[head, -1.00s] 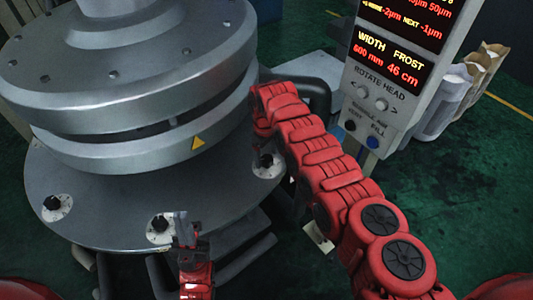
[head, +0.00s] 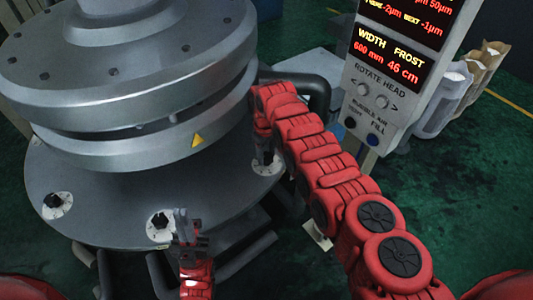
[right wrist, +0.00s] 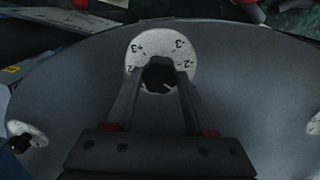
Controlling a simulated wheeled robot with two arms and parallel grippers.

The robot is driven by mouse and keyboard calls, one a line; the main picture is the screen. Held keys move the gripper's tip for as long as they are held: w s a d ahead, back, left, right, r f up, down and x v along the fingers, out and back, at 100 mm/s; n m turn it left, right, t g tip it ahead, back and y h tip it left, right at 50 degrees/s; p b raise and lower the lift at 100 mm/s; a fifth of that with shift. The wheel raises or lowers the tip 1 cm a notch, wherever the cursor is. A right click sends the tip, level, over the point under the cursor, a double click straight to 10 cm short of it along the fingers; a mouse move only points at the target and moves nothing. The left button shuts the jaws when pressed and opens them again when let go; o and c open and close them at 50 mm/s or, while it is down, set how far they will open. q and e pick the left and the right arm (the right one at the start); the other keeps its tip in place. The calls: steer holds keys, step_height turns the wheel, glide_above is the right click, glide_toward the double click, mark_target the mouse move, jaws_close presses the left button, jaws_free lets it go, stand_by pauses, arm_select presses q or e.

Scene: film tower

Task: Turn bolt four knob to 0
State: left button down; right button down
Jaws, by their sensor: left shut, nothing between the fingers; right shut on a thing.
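In the right wrist view, a black knob (right wrist: 159,74) sits on a round white dial (right wrist: 146,42) marked +3, -3, 2 and -2. A small light mark shows on the knob's lower right; the dial's near side is hidden. My right gripper (right wrist: 158,82) is shut on this knob, one finger on each side. In the head view my right arm reaches to the dial (head: 268,164) at the plate's right edge and partly hides it. My left gripper (head: 184,222) is shut and empty, in front of the middle knob (head: 160,221). No bolt number is readable.
The knobs stand on a round grey plate (head: 105,205) under a large metal tower. Another knob (head: 53,200) is at the left. A display post (head: 385,85) stands at the right.

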steer(key=shift+w+f+m+b, duration=0.1)
steer(key=shift+m+b, duration=0.75)
steer(key=shift+m, duration=0.05)
steer(key=m+b, duration=0.4)
steer(key=shift+f, duration=0.1)
steer(key=shift+m+b, duration=0.9)
steer(key=shift+b, duration=0.2)
steer(key=shift+r+m+b, duration=0.25)
steer(key=shift+m+b, duration=0.25)
steer(key=shift+m, duration=0.1)
steer(key=shift+c, duration=1.3)
jaws_free()
